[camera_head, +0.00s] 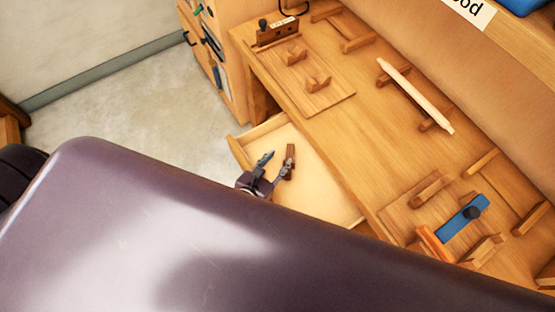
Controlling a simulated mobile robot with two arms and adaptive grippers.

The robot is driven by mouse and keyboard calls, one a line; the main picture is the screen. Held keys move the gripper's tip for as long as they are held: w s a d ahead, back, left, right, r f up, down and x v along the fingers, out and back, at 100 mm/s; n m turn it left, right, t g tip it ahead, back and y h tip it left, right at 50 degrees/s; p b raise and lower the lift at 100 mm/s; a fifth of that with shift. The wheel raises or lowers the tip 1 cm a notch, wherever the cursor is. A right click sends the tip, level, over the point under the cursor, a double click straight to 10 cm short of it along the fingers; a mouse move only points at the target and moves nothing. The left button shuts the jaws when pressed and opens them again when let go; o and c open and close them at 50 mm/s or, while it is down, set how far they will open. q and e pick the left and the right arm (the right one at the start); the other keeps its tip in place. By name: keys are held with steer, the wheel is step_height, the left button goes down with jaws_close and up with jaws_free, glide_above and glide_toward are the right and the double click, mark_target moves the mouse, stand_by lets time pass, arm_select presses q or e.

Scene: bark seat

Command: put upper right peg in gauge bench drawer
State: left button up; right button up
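The gauge bench drawer (325,190) is pulled open below the bench's front edge. Its floor is pale and mostly bare. A small dark brown wooden piece (291,153), which looks like a peg, is in or just above the drawer; I cannot tell whether it touches the drawer floor. My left gripper (274,162) is over the drawer with its fingers spread apart. The brown piece is beside the right-hand finger, whose tip overlaps it in the view, and not between the two fingers. My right gripper is not in view.
The bench top (350,135) holds wooden cradles, a long pale rod (415,97), a blue block with a dark knob (461,219) and an orange piece (434,247). A tool cabinet (229,60) stands at the back left. My own purple arm covers the foreground.

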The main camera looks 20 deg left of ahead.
arm_select(q)
steer(key=v, duration=1.2)
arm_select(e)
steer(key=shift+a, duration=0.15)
arm_select(q)
steer(key=shift+f, duration=0.1)
